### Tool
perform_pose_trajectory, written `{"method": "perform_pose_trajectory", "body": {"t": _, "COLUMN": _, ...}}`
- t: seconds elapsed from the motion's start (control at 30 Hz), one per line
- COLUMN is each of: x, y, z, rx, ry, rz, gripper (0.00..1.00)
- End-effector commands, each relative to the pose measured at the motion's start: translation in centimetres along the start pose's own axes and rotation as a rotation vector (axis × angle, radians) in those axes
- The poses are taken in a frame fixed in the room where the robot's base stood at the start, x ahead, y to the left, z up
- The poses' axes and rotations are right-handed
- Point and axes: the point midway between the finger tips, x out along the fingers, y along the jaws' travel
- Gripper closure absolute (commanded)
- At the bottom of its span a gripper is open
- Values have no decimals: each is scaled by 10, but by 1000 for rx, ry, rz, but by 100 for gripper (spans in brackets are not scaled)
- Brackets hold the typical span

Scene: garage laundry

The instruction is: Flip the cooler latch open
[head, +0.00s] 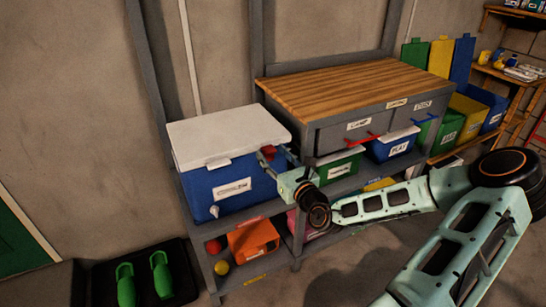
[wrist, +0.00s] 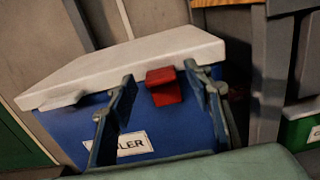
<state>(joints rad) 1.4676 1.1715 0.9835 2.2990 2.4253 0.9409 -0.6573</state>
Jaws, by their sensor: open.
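The cooler (head: 212,185) is a blue box with a white lid (head: 225,132), and the lid is down. It also fills the middle of the wrist view (wrist: 70,125). The red latch (wrist: 163,87) sits on the front face, at the lid's lower edge, right of the label. In the head view the latch (head: 268,151) shows as a small red patch beside my fingers. My gripper (head: 270,158) is open and empty at the cooler's front right. In the wrist view my gripper's fingers (wrist: 158,72) stand either side of the latch; contact cannot be told.
The cooler stands on a grey shelf unit, left of a wood-topped bench (head: 340,88) with drawers. A green bin (head: 340,166) and a blue bin (head: 392,146) sit right of my gripper. An orange bin (head: 253,238) is below. The space above the lid is clear.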

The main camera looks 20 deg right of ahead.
Motion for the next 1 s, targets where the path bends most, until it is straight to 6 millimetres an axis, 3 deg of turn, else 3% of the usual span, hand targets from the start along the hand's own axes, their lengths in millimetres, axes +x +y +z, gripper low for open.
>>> {"method": "perform_pose_trajectory", "body": {"t": 0.3, "x": 3, "y": 0, "z": 0, "rx": 0, "ry": 0, "rz": 0, "gripper": 54}}
{"method": "perform_pose_trajectory", "body": {"t": 0.7, "x": 3, "y": 0, "z": 0, "rx": 0, "ry": 0, "rz": 0, "gripper": 96}}
{"method": "perform_pose_trajectory", "body": {"t": 1.0, "x": 1, "y": 0, "z": -3, "rx": 0, "ry": -39, "rz": 0, "gripper": 96}}
